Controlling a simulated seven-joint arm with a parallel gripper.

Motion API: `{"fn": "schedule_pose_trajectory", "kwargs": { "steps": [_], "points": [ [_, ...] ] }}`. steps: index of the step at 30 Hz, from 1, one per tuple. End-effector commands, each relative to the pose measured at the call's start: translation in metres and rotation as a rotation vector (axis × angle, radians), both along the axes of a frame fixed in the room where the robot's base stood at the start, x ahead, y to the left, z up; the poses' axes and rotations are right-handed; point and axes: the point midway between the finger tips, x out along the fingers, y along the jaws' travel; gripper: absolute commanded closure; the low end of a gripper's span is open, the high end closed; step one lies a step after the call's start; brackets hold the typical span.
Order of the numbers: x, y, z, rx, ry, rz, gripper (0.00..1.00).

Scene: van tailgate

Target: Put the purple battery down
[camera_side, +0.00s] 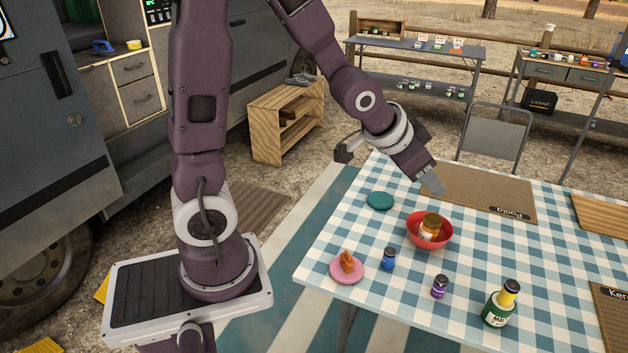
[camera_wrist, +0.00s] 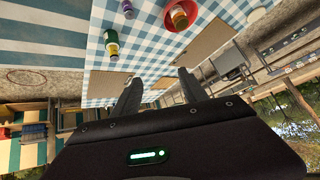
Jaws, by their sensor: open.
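The purple battery (camera_side: 439,286) stands upright on the checked tablecloth, between a blue battery and a green bottle; it also shows near the top of the wrist view (camera_wrist: 127,9). My gripper (camera_side: 436,186) is open and empty above the far part of the table, near the woven placemat. Its two fingers (camera_wrist: 158,92) show apart in the wrist view with nothing between them. The gripper is well apart from the purple battery.
A red bowl (camera_side: 443,240) holds a jar with an orange-brown lid (camera_side: 430,226). A blue battery (camera_side: 388,258), a pink plate (camera_side: 333,267) with an orange-brown item, a teal disc (camera_side: 380,200) and a green bottle (camera_side: 497,308) with a yellow top stand around it. Placemats (camera_side: 480,193) lie flat.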

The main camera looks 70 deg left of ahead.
Motion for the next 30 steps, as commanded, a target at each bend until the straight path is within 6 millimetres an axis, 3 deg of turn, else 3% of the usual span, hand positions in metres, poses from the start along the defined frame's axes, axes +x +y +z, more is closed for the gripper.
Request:
{"fn": "schedule_pose_trajectory", "kwargs": {
  "steps": [1,3,7,9,11,15,30],
  "points": [
    [-0.030,-0.008,0.030,-0.016,0.015,0.014,0.49],
    [-0.082,-0.019,0.053,-0.047,0.072,0.037,0.49],
    [-0.169,-0.038,0.071,-0.100,0.167,0.048,0.49],
    [-0.202,-0.045,0.073,-0.117,0.204,0.046,0.49],
    [-0.220,-0.049,0.072,-0.125,0.227,0.045,0.49],
    [-0.234,-0.051,0.071,-0.132,0.248,0.043,0.49],
    [-0.233,-0.051,0.071,-0.131,0.248,0.044,0.49]
  ]
}}
